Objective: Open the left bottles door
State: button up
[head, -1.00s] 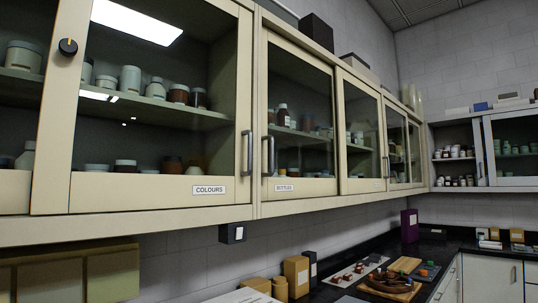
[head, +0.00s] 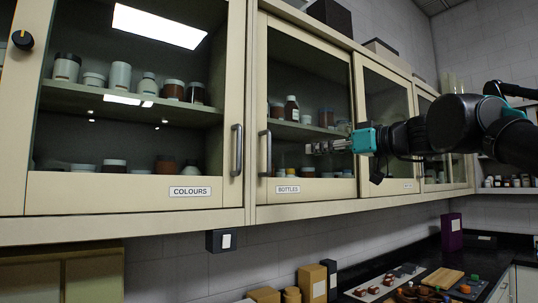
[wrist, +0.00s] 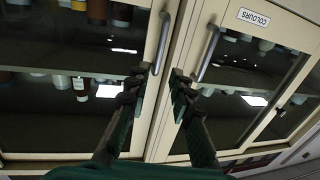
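The left bottles door (head: 325,188) is a cream-framed glass door labelled BOTTLES, and it is closed. Its grey vertical handle (head: 265,153) is on its left edge. My gripper (head: 312,147) is in front of this door, to the right of the handle in the head view and apart from it. In the wrist view my gripper (wrist: 162,82) is open and empty, its two fingers spread. The bottles handle (wrist: 160,44) appears beyond and between the fingertips, in an upside-down view. How far the fingertips are from the door is hard to tell.
The closed COLOURS door (head: 130,190) is just left, its own handle (head: 237,150) close to the bottles handle. Jars and bottles stand behind the glass. A dark box (head: 220,241) hangs under the cabinet. Boxes (head: 312,283) and trays lie on the counter below.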

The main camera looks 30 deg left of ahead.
jog(key=r, duration=0.1)
send_over(269, 169)
jog(key=shift+w+a, duration=0.2)
jog(key=shift+w, duration=0.2)
grip_shut()
dwell(0.5)
